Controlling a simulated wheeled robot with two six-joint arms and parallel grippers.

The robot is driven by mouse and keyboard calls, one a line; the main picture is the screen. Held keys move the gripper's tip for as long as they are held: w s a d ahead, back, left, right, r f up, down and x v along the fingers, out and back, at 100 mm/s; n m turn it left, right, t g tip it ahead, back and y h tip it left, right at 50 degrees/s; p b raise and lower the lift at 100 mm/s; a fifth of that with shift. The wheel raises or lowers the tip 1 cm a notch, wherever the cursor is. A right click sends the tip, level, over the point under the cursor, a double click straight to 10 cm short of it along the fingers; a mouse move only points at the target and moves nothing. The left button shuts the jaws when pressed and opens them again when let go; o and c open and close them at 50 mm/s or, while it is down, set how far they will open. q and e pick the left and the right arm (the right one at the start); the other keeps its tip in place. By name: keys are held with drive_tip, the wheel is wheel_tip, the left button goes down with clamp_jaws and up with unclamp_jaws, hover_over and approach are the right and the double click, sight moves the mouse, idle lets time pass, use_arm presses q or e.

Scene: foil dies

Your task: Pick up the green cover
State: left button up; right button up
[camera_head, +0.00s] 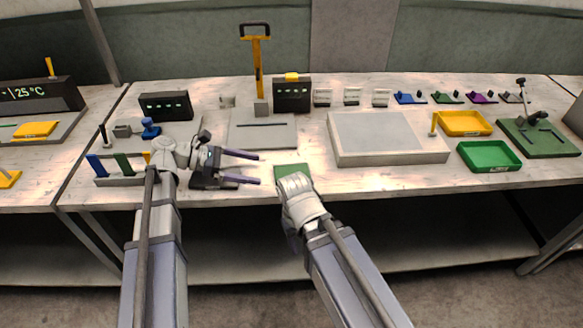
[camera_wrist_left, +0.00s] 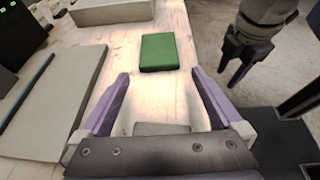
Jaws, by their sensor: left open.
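The green cover (camera_head: 291,169) is a flat green rectangle lying on the table near its front edge, partly hidden by my right arm in the head view. It also shows whole in the left wrist view (camera_wrist_left: 159,52), ahead of my left fingertips. My left gripper (camera_head: 259,169) is open and empty, its purple fingers pointing at the cover from the left, with a gap between. In the left wrist view (camera_wrist_left: 160,74) its fingers are spread wider than the cover looks. My right gripper (camera_wrist_left: 236,62) is dark and hangs beside the table's front edge, right of the cover.
A grey plate (camera_head: 262,131) lies behind the left gripper. A large pale block (camera_head: 390,154) stands to the right. Yellow (camera_head: 462,123) and green (camera_head: 489,156) trays are farther right. A rack with coloured upright pieces (camera_head: 122,181) stands left. The table between gripper and cover is clear.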

sight(283, 173)
use_arm(q)
drive_tip(key=shift+b+x, duration=0.45)
drive_tip(key=shift+x, duration=0.5)
drive_tip(key=shift+d+f, duration=0.15)
drive_tip(key=shift+d, duration=0.2)
drive_tip(key=b+x, duration=0.1)
drive_tip(key=x, duration=0.3)
drive_tip(key=shift+w+d+b, duration=0.1)
drive_tip(key=shift+d+b, duration=0.05)
drive_tip(key=shift+b, duration=0.2)
drive_tip(key=shift+d+f, duration=0.15)
drive_tip(key=shift+d, duration=0.3)
drive_tip(key=shift+c, duration=0.2)
drive_tip(key=c, duration=1.1)
